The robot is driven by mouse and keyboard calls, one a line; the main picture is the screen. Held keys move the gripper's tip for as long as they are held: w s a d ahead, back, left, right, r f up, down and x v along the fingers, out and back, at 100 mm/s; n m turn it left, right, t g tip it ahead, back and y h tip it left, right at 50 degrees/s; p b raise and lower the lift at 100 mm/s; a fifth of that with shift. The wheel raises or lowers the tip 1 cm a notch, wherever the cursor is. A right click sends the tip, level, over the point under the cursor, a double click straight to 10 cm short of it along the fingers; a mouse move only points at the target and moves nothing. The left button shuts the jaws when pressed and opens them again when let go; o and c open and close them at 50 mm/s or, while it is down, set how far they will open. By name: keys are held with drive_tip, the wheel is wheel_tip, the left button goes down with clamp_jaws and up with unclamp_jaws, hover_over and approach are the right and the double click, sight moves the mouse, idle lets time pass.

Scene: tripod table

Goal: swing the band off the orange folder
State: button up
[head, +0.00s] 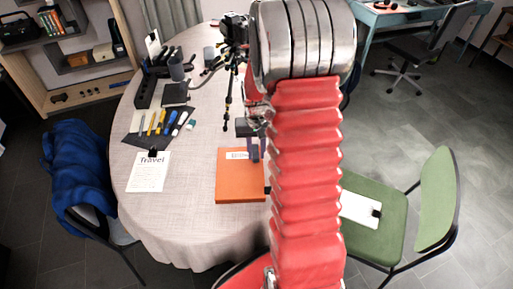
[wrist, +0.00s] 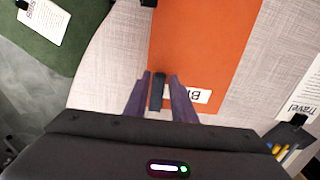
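The orange folder (head: 230,184) lies flat on the round table, with a white label (head: 237,155) near its far edge. It fills the upper middle of the wrist view (wrist: 205,45). My gripper (head: 256,150) is over the folder's far right part, beside the label. In the wrist view its two purple fingers (wrist: 160,76) stand apart, with a dark upright piece (wrist: 157,92), seemingly part of the band, between them. Slim gaps seem to show beside it. Another dark piece (wrist: 148,3) sits at the folder's edge. I cannot see the band's full run; my arm hides part of the folder.
The table (head: 200,235) has a travel sheet (head: 148,172) and a dark mat with pens (head: 158,124) on the left. A tripod (head: 229,95) stands behind the folder. A blue-draped chair (head: 85,170) and a green chair (head: 375,215) flank the table. Its front left is clear.

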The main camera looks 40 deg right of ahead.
drive_tip(key=shift+f, duration=0.75)
drive_tip(key=shift+c, duration=0.5)
drive_tip(key=shift+c, duration=1.2)
drive_tip(key=shift+w+r, duration=0.1)
drive_tip(key=shift+r, duration=0.1)
drive_tip(key=shift+w+d+r, duration=0.1)
drive_tip(key=shift+r, duration=0.45)
